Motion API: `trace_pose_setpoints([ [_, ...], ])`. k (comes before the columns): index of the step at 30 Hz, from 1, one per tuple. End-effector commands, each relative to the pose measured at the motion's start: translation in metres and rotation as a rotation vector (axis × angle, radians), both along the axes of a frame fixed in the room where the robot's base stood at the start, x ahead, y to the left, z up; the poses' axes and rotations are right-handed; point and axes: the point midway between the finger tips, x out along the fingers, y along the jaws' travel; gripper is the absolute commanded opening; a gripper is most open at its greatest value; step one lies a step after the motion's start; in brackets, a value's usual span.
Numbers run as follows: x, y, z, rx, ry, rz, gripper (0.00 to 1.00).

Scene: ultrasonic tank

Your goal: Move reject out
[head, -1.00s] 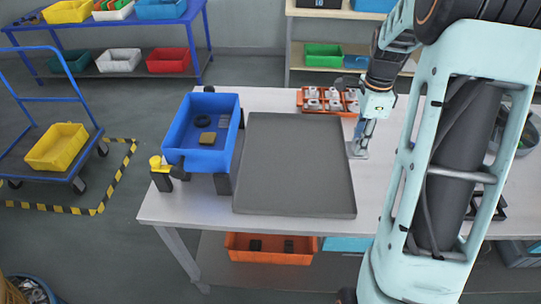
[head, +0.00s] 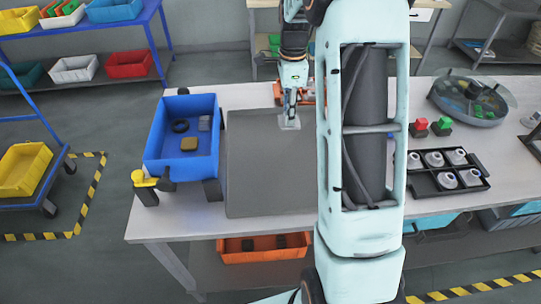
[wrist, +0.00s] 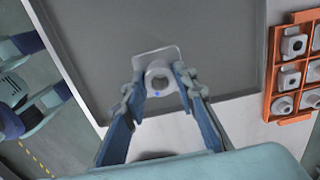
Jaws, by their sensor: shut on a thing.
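My gripper (head: 290,120) is shut on a pale grey part (wrist: 141,57), which has a flat plate and a round collar with a hole. A small blue dot shows on the collar, between my fingers (wrist: 158,80) in the wrist view. The part (head: 289,125) is over the far right area of the dark grey mat (head: 262,185); I cannot tell how high. A blue bin (head: 157,140) stands left of the mat and holds a dark ring, a tan block and a grey block.
An orange tray (wrist: 273,95) of similar parts lies beyond the mat, partly hidden by my arm in the head view. At right are a black tray (head: 432,187) of grey-white parts, red and green buttons (head: 420,128) and a round bowl (head: 470,115). A yellow-topped post (head: 146,180) stands by the bin.

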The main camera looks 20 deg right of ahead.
Motion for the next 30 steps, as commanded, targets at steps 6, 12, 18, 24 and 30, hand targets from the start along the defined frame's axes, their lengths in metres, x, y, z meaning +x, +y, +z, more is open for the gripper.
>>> trace_pose_setpoints([
  [6,0.0,0.0,-0.028,0.0,0.0,0.001,0.0],
  [12,0.0,0.0,-0.049,0.0,0.0,0.002,0.0],
  [18,0.0,0.0,-0.052,0.0,-0.001,0.001,0.0],
  [24,0.0,0.0,-0.052,0.0,0.0,0.001,0.31],
  [30,0.0,0.0,-0.052,0.0,0.0,0.001,0.46],
])
